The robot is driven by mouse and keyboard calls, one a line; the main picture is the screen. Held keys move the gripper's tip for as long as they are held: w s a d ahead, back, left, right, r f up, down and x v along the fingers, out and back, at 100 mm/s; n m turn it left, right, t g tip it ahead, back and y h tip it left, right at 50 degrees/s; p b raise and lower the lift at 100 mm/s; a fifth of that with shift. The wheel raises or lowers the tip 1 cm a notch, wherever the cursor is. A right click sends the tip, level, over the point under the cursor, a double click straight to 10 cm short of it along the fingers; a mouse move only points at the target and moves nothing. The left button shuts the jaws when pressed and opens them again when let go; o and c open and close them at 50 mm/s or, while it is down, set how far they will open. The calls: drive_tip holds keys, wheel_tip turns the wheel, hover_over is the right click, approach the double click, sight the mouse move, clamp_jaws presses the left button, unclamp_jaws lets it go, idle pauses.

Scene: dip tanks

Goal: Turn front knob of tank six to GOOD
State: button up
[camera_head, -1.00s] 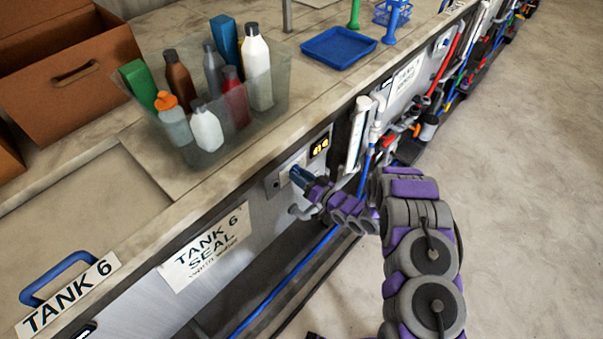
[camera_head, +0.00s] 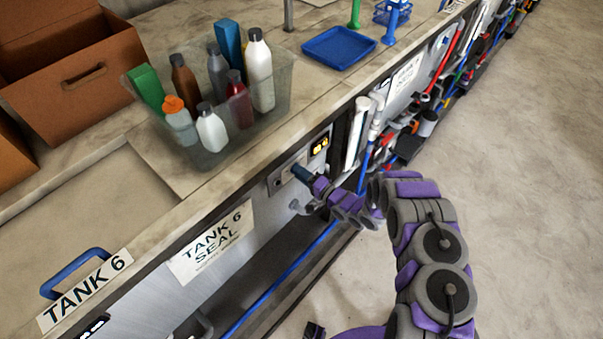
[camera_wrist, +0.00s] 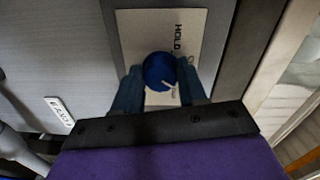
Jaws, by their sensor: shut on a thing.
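The front knob (camera_wrist: 159,71) of tank six is blue and round with a pale pointer line, seen in the wrist view. It sits on a light plate (camera_wrist: 185,28) that carries the word HOLD; other lettering is partly hidden. My gripper (camera_wrist: 160,88) is shut on the knob, one blue finger on each side. The pointer line runs toward the lower right in the wrist view. The tank front bears a TANK 6 SEAL sign (camera_head: 212,242), and a TANK 6 label (camera_head: 85,293) lies on top.
A lit orange display (camera_head: 320,146) is just right of the knob plate. A clear bin (camera_head: 205,157) of bottles stands on the counter above. Pipes and hoses (camera_head: 372,125) line the front farther right. The floor (camera_head: 510,190) at right is clear.

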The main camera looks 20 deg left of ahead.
drive_tip(key=m, duration=0.4)
drive_tip(key=shift+w+d+m+p, duration=0.2)
drive_tip(key=shift+m+p, duration=0.1)
drive_tip(key=shift+m, duration=0.1)
idle(0.4)
drive_tip(key=o, duration=0.9)
drive_tip(key=shift+w+f, duration=0.15)
drive_tip(key=shift+o, duration=0.8)
drive_tip(key=shift+s+a, duration=0.1)
drive_tip(key=shift+s, duration=0.1)
drive_tip(key=v, duration=1.7)
drive_tip(key=shift+d, duration=0.25)
